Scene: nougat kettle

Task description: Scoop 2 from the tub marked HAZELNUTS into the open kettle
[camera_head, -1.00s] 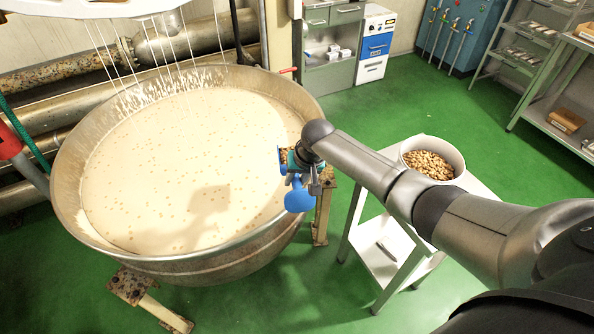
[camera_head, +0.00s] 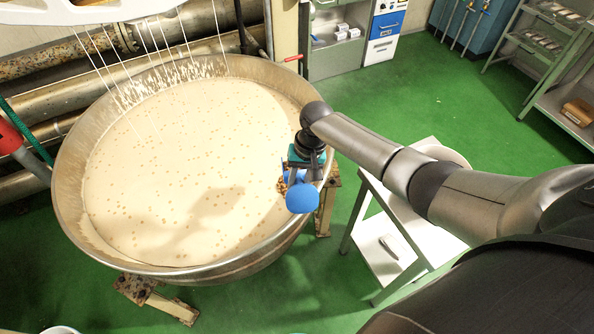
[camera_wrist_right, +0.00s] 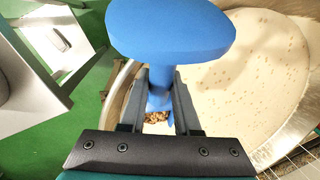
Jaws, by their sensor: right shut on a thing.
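The open kettle (camera_head: 175,170) is a wide metal bowl full of cream-coloured mass dotted with small nuts. My right gripper (camera_head: 305,172) is at the kettle's right rim, shut on a blue scoop (camera_head: 302,198). In the right wrist view, the scoop's broad blue end (camera_wrist_right: 170,28) sticks up between the fingers (camera_wrist_right: 158,88), and brown nuts (camera_wrist_right: 157,117) show in its bowl beyond. The scoop's bowl is over the inner side of the rim. A white tub (camera_head: 450,155) stands behind my right arm; its contents and any marking are hidden. My left gripper is out of view.
The tub stands on a white cart (camera_head: 385,245) right of the kettle. Wires (camera_head: 150,40) hang over the kettle's back. Pipes (camera_head: 40,100) run behind it. A cabinet (camera_head: 335,55) and shelves (camera_head: 560,60) stand farther back. Green floor is free between.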

